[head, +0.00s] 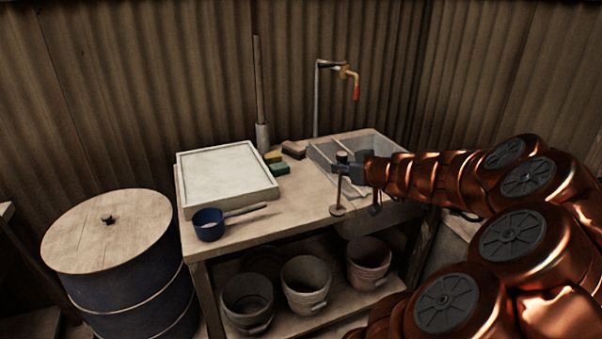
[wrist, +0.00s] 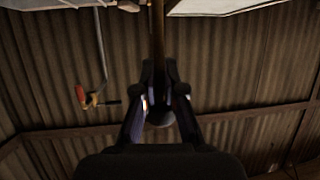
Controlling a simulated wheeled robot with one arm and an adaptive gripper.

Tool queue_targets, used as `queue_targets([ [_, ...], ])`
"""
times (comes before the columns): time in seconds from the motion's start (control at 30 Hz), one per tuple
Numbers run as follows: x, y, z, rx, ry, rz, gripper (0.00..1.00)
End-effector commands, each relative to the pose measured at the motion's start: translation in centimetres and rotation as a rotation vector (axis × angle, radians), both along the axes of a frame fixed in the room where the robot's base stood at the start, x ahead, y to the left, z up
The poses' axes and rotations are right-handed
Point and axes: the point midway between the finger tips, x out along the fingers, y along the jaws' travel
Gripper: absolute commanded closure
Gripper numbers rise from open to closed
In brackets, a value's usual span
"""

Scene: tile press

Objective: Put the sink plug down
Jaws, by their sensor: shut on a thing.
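The sink plug (head: 337,210) looks like a thin upright rod with a round disc at its lower end and a knob at its top. My gripper (head: 346,165) is shut on the rod near the top and holds it in front of the sink, by the table's front edge. Whether the disc touches anything is not clear. In the wrist view, the plug's brown rod (wrist: 158,35) runs between the fingers of my gripper (wrist: 160,95), with its rounded end between them. The grey metal sink (head: 322,157) lies behind my gripper, which partly hides it.
The wooden table (head: 240,229) also bears a white tray (head: 228,172), a blue scoop (head: 209,226) and sponges (head: 280,168). A tap (head: 348,74) stands behind the sink. Buckets (head: 306,282) fill the lower shelf. A barrel (head: 110,232) stands left. Bare tabletop lies right of the scoop.

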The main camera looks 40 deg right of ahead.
Motion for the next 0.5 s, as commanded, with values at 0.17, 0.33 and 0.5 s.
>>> queue_targets([
  [0.17,2.6,-0.6,-0.2,0.002,0.001,0.006,1.00],
  [0.33,5.6,-1.8,-0.5,0.002,0.002,0.004,1.00],
  [0.5,8.5,-2.6,-0.9,0.003,0.004,0.006,1.00],
])
